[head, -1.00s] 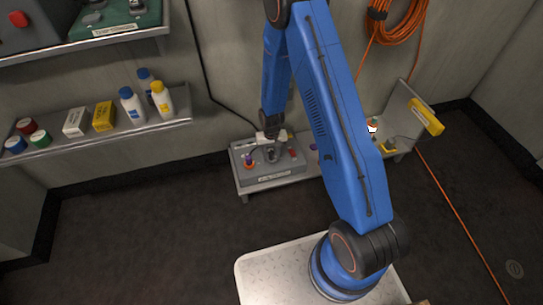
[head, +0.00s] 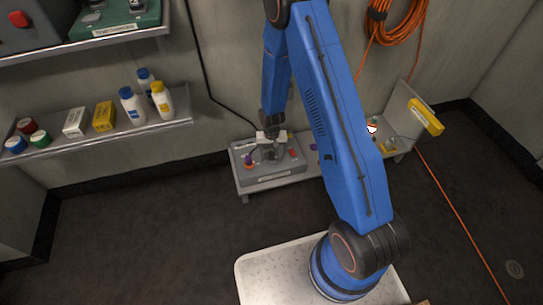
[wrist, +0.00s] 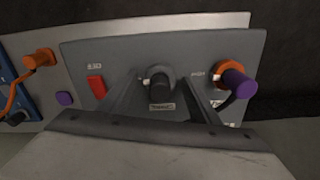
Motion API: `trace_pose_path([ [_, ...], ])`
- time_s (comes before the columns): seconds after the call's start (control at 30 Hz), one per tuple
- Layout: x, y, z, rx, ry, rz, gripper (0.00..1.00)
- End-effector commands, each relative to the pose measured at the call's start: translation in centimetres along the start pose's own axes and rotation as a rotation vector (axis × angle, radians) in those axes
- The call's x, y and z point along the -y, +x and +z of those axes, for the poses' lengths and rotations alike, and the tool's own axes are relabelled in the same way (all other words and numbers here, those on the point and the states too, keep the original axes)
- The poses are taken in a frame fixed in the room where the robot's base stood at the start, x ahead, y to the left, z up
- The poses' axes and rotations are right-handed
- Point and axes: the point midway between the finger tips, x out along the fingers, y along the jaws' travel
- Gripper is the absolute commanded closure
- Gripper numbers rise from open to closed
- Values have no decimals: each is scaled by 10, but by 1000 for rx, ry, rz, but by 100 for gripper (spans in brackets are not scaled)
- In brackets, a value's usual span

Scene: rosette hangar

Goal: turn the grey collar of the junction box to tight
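The grey junction box (head: 270,178) sits on a low shelf against the wall. In the wrist view its sloping face (wrist: 215,60) shows a dark grey collar (wrist: 159,84) in the middle, with a small light mark at its upper left and a small label below it. My gripper (head: 270,150) is over the box in the head view. In the wrist view my gripper (wrist: 162,90) is open, one finger on each side of the collar. Gaps seem to show between fingers and collar; contact cannot be told. The collar's far side is hidden.
A red switch (wrist: 96,86) is left of the collar. An orange collar with a purple plug (wrist: 238,82) is close on the right. Another orange connector (wrist: 40,59) is at the far left. A shelf with bottles (head: 160,98) is on the left wall; the floor is clear.

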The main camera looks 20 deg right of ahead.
Motion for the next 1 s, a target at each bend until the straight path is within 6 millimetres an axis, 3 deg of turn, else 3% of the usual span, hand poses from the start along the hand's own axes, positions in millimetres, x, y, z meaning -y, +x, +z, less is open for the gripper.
trace_pose_path([
  [0.2,0,-3,0,0,0,0,43],
  [0.37,0,-18,0,-1,-1,0,43],
  [1.0,0,-122,-1,-3,0,-1,43],
])
